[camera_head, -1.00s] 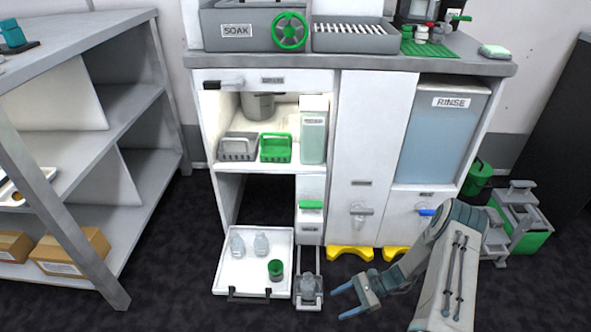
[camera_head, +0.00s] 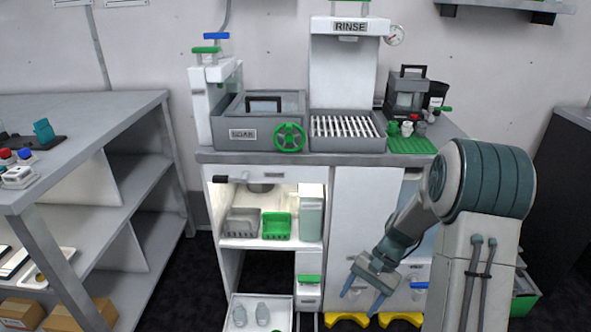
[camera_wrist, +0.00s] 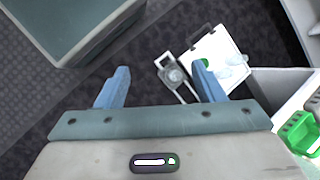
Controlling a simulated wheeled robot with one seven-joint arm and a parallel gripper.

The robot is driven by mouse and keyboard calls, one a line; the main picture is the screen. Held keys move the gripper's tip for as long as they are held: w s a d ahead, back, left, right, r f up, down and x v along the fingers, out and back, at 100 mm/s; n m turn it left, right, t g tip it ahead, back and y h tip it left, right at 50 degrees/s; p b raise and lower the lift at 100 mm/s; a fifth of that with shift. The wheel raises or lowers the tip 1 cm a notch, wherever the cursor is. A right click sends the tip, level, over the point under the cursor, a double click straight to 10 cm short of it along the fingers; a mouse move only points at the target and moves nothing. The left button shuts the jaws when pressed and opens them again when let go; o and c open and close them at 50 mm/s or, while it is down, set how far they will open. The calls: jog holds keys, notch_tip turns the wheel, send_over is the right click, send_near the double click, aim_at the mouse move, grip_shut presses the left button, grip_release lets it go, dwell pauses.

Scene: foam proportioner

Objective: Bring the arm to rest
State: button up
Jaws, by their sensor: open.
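My gripper (camera_head: 363,293) hangs in front of the lower right cabinet doors, fingers pointing down. Its two blue fingers are apart with nothing between them. In the wrist view my gripper (camera_wrist: 160,88) is also open and empty, above the dark floor. My arm is bent, with its large rounded joint raised at the right of the head view.
The cabinet (camera_head: 355,210) stands close behind my gripper. A white pull-out tray (camera_head: 242,323) with clear bottles (camera_head: 262,314) extends low at the left; it also shows in the wrist view (camera_wrist: 222,45). A grey shelf unit (camera_head: 150,188) stands left. Dark floor lies between.

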jog(key=s+r+n+t+h+p, duration=0.1)
jog(key=s+r+p, duration=0.4)
jog(key=r, duration=0.7)
jog(key=s+r+n+t+h+p, duration=0.2)
jog(key=s+r+p, duration=0.3)
jog(key=r, duration=0.8)
jog(key=s+r+n+t+h+p, duration=0.2)
jog(key=s+r+p, duration=0.3)
jog(key=r, duration=0.8)
jog(key=a+n+t+p, duration=0.1)
jog(key=p, duration=0.2)
jog(key=shift+s+r+n, duration=0.2)
jog(key=shift+s+n, duration=0.05)
jog(key=shift+n, duration=0.05)
